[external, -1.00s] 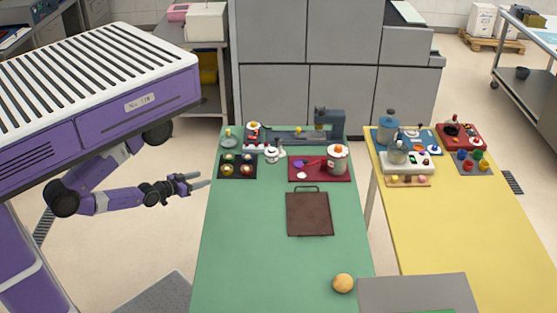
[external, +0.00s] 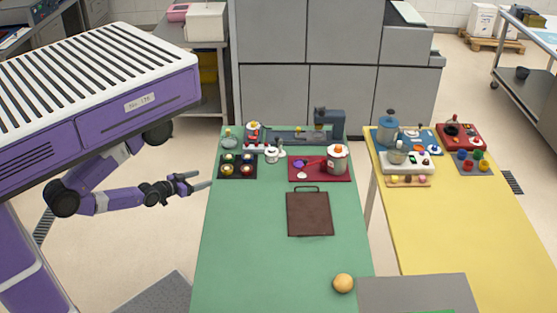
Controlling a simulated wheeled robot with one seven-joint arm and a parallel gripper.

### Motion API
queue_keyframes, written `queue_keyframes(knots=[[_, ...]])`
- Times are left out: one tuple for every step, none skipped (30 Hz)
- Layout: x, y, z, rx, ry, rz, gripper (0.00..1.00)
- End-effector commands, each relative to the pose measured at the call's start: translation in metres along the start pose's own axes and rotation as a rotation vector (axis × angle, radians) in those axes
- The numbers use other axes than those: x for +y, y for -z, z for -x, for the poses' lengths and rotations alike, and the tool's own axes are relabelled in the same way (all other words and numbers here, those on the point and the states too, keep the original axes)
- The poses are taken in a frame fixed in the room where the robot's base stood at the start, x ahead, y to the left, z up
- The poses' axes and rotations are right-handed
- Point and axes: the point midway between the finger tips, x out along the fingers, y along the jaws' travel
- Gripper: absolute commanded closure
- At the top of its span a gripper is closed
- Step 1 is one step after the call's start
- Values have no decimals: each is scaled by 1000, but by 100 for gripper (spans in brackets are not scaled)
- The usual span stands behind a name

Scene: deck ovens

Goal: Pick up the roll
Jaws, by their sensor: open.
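The roll (external: 343,283) is a small round golden-brown bun. It lies on the green table (external: 250,250) near the front right corner. My gripper (external: 202,182) is open and empty at the left edge of the green table, pointing right. It is well apart from the roll, which lies farther right and closer to the camera.
A dark tray (external: 222,172), a red tray (external: 320,177) and a pot (external: 338,158) stand at the back. A grey surface (external: 415,292) is right of the roll. The table's front left is clear.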

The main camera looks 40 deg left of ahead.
Motion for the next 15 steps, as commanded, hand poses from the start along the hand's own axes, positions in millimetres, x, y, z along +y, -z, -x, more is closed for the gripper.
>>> queue_keyframes(knots=[[0,0,0,0,0,0,16],[0,0,0,0,0,0,16],[0,0,0,0,0,0,16],[0,0,0,0,0,0,16],[0,0,0,0,0,0,16],[0,0,0,0,0,0,16],[0,0,0,0,0,0,16],[0,0,0,0,0,0,16],[0,0,0,0,0,0,16],[0,1,0,0,-1,0,16],[0,3,1,1,-2,-1,16],[1,8,-1,10,-6,-2,16],[2,14,-4,24,-10,-2,16],[4,20,-8,41,-15,0,16],[9,31,-15,69,-25,10,16]])
